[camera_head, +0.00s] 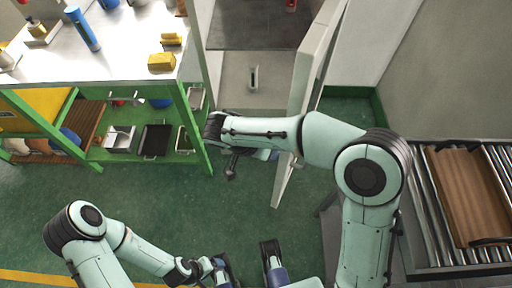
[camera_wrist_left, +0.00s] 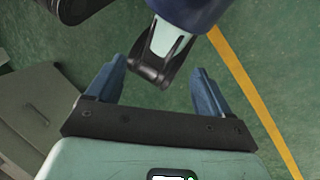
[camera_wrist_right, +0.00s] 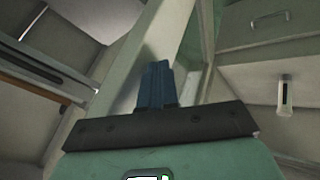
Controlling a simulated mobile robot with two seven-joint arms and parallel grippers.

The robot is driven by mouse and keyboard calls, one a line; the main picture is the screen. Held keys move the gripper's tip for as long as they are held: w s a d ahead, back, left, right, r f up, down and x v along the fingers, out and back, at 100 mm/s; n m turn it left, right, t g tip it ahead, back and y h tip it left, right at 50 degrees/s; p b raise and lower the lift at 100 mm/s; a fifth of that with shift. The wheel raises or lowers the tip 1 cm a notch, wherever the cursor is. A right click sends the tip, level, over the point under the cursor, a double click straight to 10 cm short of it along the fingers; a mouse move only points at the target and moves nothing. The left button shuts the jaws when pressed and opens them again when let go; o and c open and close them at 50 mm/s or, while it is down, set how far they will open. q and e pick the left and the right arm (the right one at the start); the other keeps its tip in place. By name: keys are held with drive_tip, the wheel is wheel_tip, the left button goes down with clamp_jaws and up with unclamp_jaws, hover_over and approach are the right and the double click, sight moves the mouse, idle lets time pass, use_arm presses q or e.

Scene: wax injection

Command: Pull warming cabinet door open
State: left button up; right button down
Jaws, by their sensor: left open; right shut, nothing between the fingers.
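The pale warming cabinet door (camera_head: 312,60) stands swung out from the cabinet, seen nearly edge-on in the head view. My right forearm crosses in front of it and hides its middle. My right gripper (camera_head: 268,154) is mostly hidden under the wrist, on the left side of the door. In the right wrist view its blue fingers (camera_wrist_right: 158,85) are shut and empty, close to a pale upright panel (camera_wrist_right: 170,40); contact cannot be told. My left gripper (camera_wrist_left: 155,80) is open and empty above the green floor, low in the head view (camera_head: 207,268).
A green-framed bench (camera_head: 130,50) with tools and trays stands at left. A grey front with a handle (camera_head: 254,77) lies behind the right wrist. A roller conveyor (camera_head: 430,190) with a brown board (camera_head: 465,190) stands at right. The floor at centre left is clear.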

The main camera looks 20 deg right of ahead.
use_arm(q)
drive_tip(key=w+a+f+t+b, duration=0.1)
drive_tip(key=w+f+b, duration=0.1)
drive_tip(key=w+f, duration=0.2)
drive_tip(key=shift+w+a+y+b, duration=0.15)
drive_tip(key=shift+a+y+b, duration=0.15)
drive_tip(key=shift+a+b, duration=0.1)
use_arm(e)
drive_tip(key=s+d+n+t, duration=0.2)
drive_tip(key=s+d+n, duration=0.1)
drive_tip(key=s+d, duration=0.5)
drive_tip(key=d, duration=0.3)
drive_tip(key=shift+s+n, duration=0.15)
drive_tip(key=shift+n, duration=0.15)
use_arm(q)
drive_tip(key=shift+a, duration=0.1)
use_arm(e)
drive_tip(key=shift+f, duration=0.15)
